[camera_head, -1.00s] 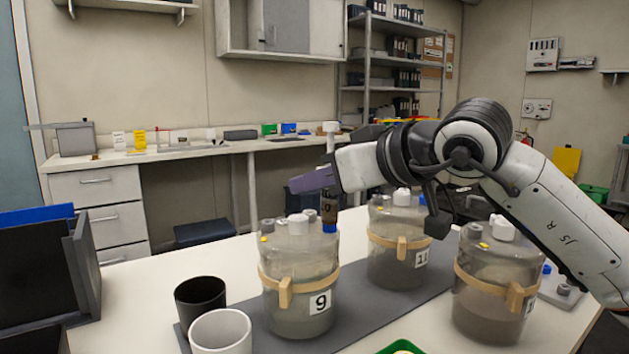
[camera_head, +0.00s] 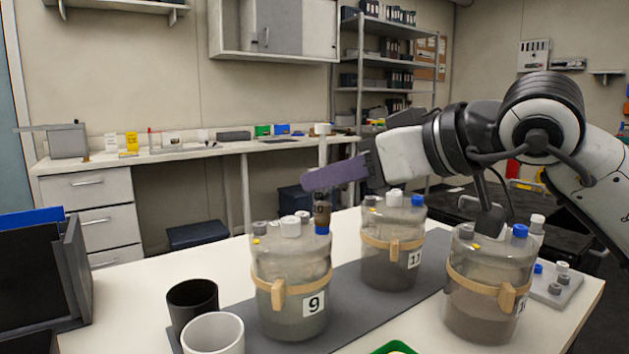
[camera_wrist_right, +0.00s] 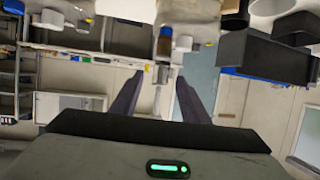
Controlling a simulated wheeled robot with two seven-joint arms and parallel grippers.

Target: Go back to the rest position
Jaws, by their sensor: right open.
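My right gripper (camera_head: 312,180) reaches in from the right over the jars, with its dark purple finger pointing left. In the right wrist view its two fingers (camera_wrist_right: 157,78) are spread apart with nothing clamped between them. A brown vial (camera_head: 322,208) with a pale upright stem (camera_head: 323,152) above it stands over the lid of bioreactor 9 (camera_head: 291,268). The finger crosses in front of or beside that stem; contact cannot be told. Bioreactor 11 (camera_head: 388,270) and a third bioreactor (camera_head: 480,325) stand to the right. My left gripper is out of view.
A black cup (camera_head: 192,297) and a white cup (camera_head: 213,335) stand at the front left of the grey mat (camera_head: 345,302). A dark rack (camera_head: 75,275) is at the left edge. A small grey block with caps (camera_head: 552,292) sits far right. A back bench (camera_head: 190,158) lies behind.

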